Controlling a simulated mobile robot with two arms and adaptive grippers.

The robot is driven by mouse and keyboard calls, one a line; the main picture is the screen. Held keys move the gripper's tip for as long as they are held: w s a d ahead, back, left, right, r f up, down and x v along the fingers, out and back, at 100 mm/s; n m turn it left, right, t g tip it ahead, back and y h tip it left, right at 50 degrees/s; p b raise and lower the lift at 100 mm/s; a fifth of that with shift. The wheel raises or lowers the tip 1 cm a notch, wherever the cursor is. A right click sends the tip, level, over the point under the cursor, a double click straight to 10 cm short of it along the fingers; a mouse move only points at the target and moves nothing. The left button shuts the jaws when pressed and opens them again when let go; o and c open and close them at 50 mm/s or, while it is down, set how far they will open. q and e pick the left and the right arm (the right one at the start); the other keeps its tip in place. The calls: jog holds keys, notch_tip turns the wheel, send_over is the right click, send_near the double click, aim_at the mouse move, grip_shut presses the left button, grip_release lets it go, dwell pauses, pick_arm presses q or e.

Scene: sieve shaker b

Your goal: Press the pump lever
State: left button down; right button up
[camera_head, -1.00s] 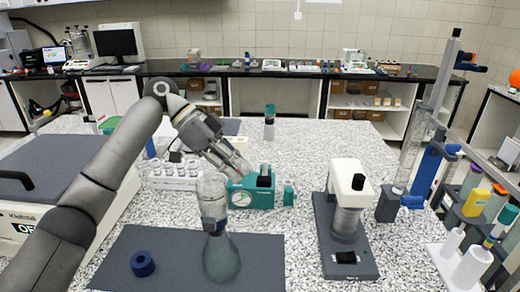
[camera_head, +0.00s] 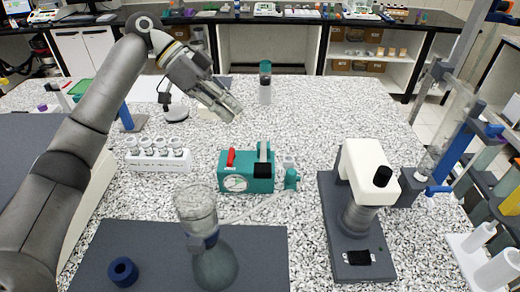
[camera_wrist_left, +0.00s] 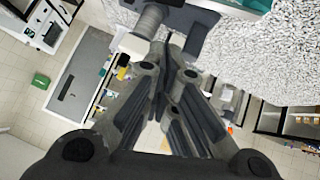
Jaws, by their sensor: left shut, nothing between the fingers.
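The teal pump (camera_head: 246,183) stands on the speckled table in the middle of the head view. It has a round dial on its front face, a small red lever (camera_head: 231,157) on top at the left, and a grey and black handle-like part (camera_head: 263,158) on top at the right. My left gripper (camera_head: 232,108) is shut and empty. In the head view it appears above and behind the pump, apart from it. Its shut fingers also fill the middle of the wrist view (camera_wrist_left: 165,95). My right gripper is out of view.
A clear flask assembly (camera_head: 205,235) stands on a dark mat (camera_head: 130,250) with a blue ring (camera_head: 123,271). A white vial rack (camera_head: 158,162) is left of the pump. A white and grey instrument (camera_head: 365,170) stands right. Table behind the pump is mostly clear.

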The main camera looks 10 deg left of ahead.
pick_arm(q)
jog(key=p, duration=0.4)
send_over(261, 165)
jog(key=f, duration=0.7)
jog(key=shift+w, duration=0.3)
jog(key=shift+s+f+p, duration=0.25)
jog(key=shift+f+p, duration=0.25)
jog(key=shift+f, duration=0.75)
jog(key=shift+s+a+f, duration=0.1)
jog(key=shift+s+f, duration=0.05)
jog(key=shift+f, duration=0.55)
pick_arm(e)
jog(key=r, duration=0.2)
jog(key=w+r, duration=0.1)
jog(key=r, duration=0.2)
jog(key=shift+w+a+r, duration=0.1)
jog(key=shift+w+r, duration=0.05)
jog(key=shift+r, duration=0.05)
